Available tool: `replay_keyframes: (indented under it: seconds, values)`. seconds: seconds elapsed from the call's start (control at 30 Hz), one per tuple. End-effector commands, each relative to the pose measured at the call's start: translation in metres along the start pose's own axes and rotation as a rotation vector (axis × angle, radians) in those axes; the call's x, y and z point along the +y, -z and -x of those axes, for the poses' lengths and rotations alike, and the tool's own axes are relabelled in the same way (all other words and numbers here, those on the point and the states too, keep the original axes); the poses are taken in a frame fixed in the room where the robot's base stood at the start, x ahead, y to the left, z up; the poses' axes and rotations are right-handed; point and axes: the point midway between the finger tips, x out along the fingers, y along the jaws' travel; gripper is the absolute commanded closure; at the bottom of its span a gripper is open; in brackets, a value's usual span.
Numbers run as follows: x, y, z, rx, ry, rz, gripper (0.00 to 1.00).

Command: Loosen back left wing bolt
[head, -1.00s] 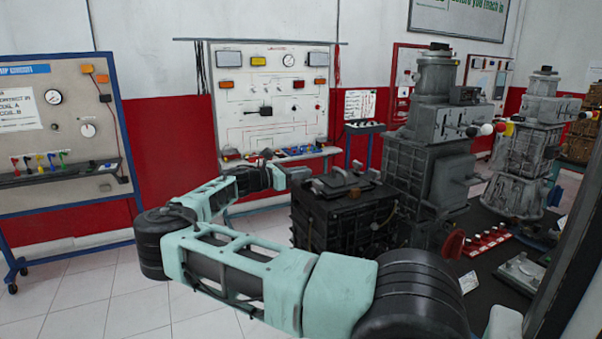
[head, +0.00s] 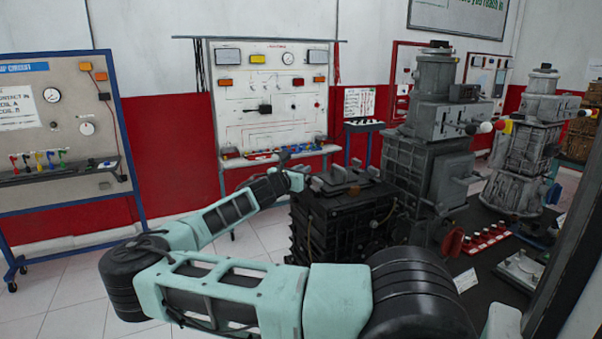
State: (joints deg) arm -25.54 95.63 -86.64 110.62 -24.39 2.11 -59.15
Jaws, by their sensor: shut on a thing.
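The dark, box-shaped engine trainer unit (head: 335,228) stands at the middle of the head view, with raised fittings on its lid (head: 347,184). My gripper (head: 303,172) is at the back left edge of this lid, small in the picture and partly covered by my wrist. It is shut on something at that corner. The back left wing bolt cannot be made out; it is hidden by the gripper and wrist.
A tall grey engine model (head: 430,150) stands close to the right of the box, with another grey model (head: 520,160) beyond. A dark table (head: 480,280) carries red parts (head: 485,240). A white trainer panel (head: 270,95) is behind. Tiled floor is free at left.

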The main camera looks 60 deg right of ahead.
Motion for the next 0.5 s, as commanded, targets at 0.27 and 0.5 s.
replay_keyframes:
  seconds: [0.27, 0.5]
  values:
    - [-0.0012, 0.0002, -0.0001, -0.003, -0.09, 0.002, 1.0]
    - [-0.0008, -0.0008, -0.0003, -0.002, -0.109, 0.0, 1.0]
